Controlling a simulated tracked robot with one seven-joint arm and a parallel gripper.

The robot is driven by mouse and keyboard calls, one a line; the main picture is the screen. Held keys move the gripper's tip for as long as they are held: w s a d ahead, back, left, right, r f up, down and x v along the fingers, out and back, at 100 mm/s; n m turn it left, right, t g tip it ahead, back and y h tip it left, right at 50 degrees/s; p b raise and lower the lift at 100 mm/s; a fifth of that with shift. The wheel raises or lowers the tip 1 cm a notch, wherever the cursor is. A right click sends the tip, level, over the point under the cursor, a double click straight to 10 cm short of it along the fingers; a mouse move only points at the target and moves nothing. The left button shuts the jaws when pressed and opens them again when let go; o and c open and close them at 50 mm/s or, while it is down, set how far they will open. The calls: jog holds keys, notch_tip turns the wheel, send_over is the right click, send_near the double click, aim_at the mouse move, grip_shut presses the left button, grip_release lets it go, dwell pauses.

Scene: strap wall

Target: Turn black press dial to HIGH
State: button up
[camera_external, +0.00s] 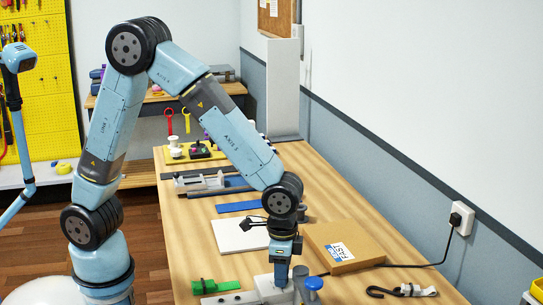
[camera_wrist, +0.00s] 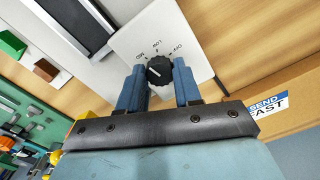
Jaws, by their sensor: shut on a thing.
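The black press dial (camera_wrist: 160,70) is a round ridged knob on a pale panel (camera_wrist: 132,38) in the wrist view. OFF, LOW and MED are printed around it; no HIGH label shows, and my left finger covers part of that side. Its white mark points to the left and slightly up, near the MED side; the exact setting is hard to tell. My gripper (camera_wrist: 159,84) has one blue finger on each side of the dial and is shut on it. In the external view my gripper (camera_external: 282,272) points down at the front of the bench, and the dial is hidden there.
A cardboard box (camera_external: 350,246) with a FAST label lies right of my gripper. A blue-capped part (camera_external: 314,284) stands close beside it, and a green piece (camera_external: 215,287) lies to the left. A black hook (camera_external: 400,291), a cable and a white sheet (camera_external: 236,235) are nearby.

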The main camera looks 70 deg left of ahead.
jog(key=n, duration=0.6)
jog(key=shift+w+r, duration=0.1)
jog(key=shift+w, duration=0.05)
jog(key=n, duration=0.6)
jog(key=shift+n, duration=0.3)
jog(key=o, duration=1)
jog(key=shift+o, duration=0.2)
